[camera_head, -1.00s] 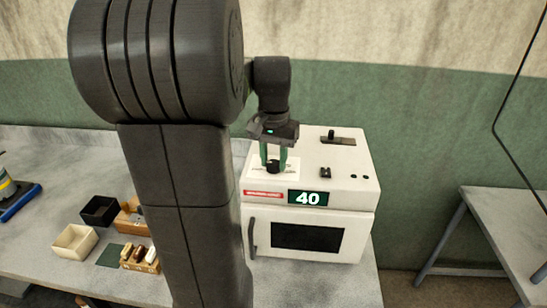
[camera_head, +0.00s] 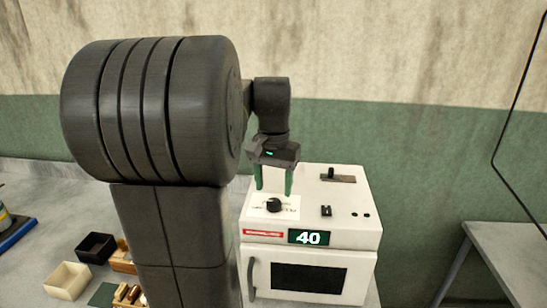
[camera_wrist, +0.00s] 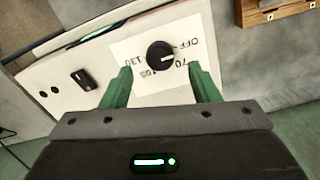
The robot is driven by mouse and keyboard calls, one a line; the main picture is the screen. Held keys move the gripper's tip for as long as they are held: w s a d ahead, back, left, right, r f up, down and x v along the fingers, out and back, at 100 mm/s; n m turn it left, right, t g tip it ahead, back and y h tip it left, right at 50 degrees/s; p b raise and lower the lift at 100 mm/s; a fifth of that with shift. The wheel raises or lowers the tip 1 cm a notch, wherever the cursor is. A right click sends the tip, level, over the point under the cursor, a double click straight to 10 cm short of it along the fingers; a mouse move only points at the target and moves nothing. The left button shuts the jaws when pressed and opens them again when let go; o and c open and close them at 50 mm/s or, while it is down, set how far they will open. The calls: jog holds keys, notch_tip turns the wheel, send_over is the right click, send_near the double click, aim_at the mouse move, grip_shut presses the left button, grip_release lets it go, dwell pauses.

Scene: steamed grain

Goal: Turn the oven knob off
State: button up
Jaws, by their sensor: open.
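The oven knob (camera_head: 274,205) is a black round dial on a white label on top of the white oven (camera_head: 340,236). In the wrist view the knob (camera_wrist: 160,55) is ringed by the marks OFF, 70, 105 and 130. Its pale pointer line seems to face right, towards the OFF and 70 side; the exact mark is hard to tell. The oven display (camera_head: 309,237) reads 40. My gripper (camera_head: 274,186) is open, its green fingers pointing down above the knob, apart from it and empty. The fingertips (camera_wrist: 160,70) show on either side below the knob in the wrist view.
A slider (camera_head: 338,178) and a small black switch (camera_head: 326,211) sit on the oven top right of the knob. Black (camera_head: 96,247) and cream (camera_head: 67,280) boxes stand on the bench at left. An empty grey table (camera_head: 500,245) is at right.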

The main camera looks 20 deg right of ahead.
aim_at(273, 201)
notch_tip(273, 201, up, 10)
dwell(0.3)
jog(key=shift+f, duration=0.2)
notch_tip(273, 201, down, 14)
jog(key=shift+r, duration=0.1)
dwell(0.5)
jog(key=shift+r, duration=0.1)
